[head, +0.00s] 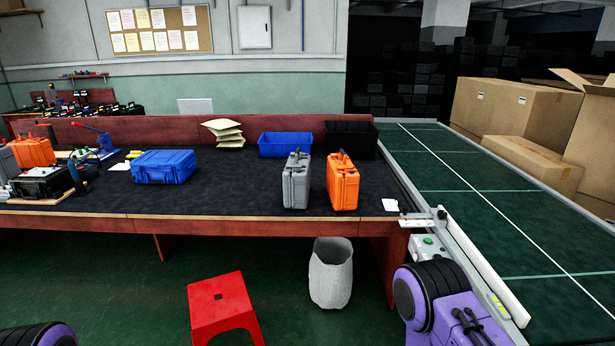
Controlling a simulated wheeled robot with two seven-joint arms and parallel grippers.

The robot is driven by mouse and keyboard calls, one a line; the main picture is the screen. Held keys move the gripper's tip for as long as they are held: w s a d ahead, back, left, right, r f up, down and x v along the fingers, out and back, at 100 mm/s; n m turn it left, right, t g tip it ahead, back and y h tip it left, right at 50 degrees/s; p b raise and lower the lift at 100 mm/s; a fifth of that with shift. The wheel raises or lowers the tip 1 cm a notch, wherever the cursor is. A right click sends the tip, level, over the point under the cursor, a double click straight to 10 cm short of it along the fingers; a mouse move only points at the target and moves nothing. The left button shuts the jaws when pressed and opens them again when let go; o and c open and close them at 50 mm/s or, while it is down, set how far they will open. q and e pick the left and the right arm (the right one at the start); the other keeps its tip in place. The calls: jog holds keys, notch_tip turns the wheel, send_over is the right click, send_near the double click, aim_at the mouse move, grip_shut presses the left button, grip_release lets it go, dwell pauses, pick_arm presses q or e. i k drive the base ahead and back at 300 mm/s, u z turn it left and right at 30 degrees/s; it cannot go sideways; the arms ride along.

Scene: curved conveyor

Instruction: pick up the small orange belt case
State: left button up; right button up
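An orange case (342,184) stands upright on the dark table top, near its right end. A second orange case (33,152) sits at the far left of the table, partly behind other things. I cannot tell for certain which one is the small belt case. Parts of my purple arms show at the bottom left and bottom right. Neither gripper is in the head view.
A grey case (296,181) stands just left of the near orange case. A blue case (164,166) lies further left. Blue (285,145) and black (350,138) bins stand behind. A green conveyor (470,185) runs along the right. A red stool (221,308) and a grey basket (331,273) stand on the floor.

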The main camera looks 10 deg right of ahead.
aim_at(343, 178)
jog(key=z, duration=0.05)
jog(key=i, duration=0.9)
jog(key=z, duration=0.95)
jog(key=i, duration=0.85)
jog(key=z, duration=0.55)
